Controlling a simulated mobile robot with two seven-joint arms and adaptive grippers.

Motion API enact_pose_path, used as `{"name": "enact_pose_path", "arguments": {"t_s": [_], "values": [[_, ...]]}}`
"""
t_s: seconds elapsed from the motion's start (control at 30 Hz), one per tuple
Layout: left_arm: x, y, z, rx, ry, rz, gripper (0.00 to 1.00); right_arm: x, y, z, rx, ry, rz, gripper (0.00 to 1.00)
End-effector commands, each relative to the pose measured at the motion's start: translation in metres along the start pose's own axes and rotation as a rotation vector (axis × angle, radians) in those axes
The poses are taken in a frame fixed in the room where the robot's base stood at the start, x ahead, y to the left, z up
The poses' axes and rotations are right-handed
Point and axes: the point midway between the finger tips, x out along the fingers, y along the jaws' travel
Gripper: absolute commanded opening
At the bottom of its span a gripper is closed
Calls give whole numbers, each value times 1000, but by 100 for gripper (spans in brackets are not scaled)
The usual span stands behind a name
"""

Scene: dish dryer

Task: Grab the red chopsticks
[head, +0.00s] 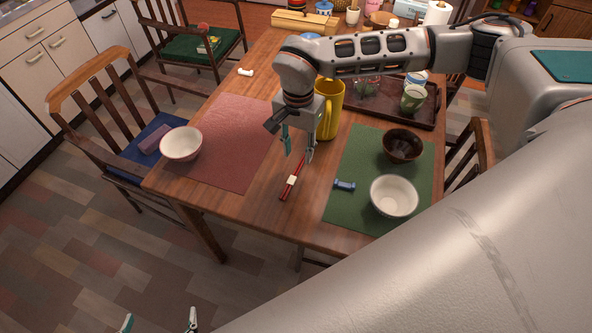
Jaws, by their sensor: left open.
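The red chopsticks (286,191) lie on the bare wood strip between the two placemats, with a small white piece (291,180) at their middle. My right gripper (299,156) points down at their far end, its fingers apart on either side of it. I cannot tell whether the fingers touch the chopsticks or how high they are above the table. My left gripper (159,322) shows only its fingertips at the bottom edge, apart and empty, over the floor and far from the chopsticks.
A red mat (232,140) with a white bowl (181,144) is left. A green mat (350,207) with a dark bowl (403,146), white bowl (394,196) and blue rest (345,185) is right.

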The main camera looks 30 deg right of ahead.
Motion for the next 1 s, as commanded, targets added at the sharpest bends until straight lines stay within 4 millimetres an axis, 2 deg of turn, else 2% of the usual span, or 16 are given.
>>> {"name": "enact_pose_path", "arguments": {"t_s": [0.17,0.43,0.7,0.73,0.83,1.0], "values": [[1,0,2,2,-2,0,95,14,0,1,1,-3,0,32],[3,0,7,5,-6,-2,95,52,2,1,2,-5,1,32],[4,-3,3,8,0,-6,95,55,0,0,1,-2,-3,32],[4,-3,3,8,1,-6,95,55,0,0,1,-2,-3,27],[4,-3,2,8,1,-6,95,55,1,0,1,-2,-3,3],[4,-3,2,8,1,-6,95,55,1,0,1,-3,-2,3]]}}
